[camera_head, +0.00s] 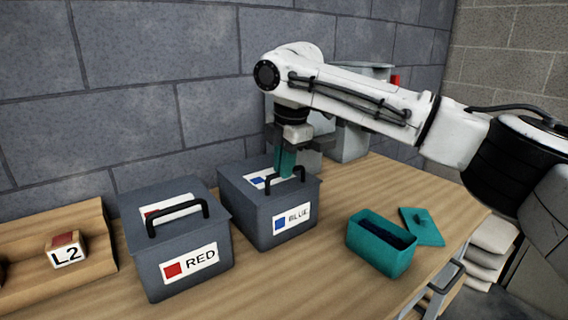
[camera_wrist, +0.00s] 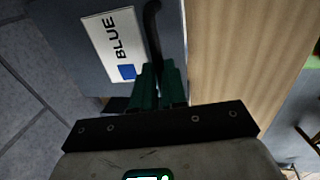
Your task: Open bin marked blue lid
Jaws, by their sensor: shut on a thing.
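The bin marked blue (camera_head: 262,212) is a grey box on the wooden bench, with a BLUE label on its front and its grey lid on top. The lid carries a black handle (camera_head: 287,181). My gripper (camera_head: 285,176) points down over the lid, its teal fingers shut on the handle. In the wrist view my gripper (camera_wrist: 158,72) closes around the dark handle (camera_wrist: 153,30), beside the lid's BLUE label (camera_wrist: 115,45). The lid appears seated on the bin. The fingers hide part of the handle.
A grey bin marked red (camera_head: 180,255) with a handled lid stands close at the left. A teal open box (camera_head: 382,243) and its loose lid (camera_head: 422,227) lie at the right. A block marked L2 (camera_head: 66,250) sits on a wooden tray (camera_head: 95,228). A stone wall stands behind.

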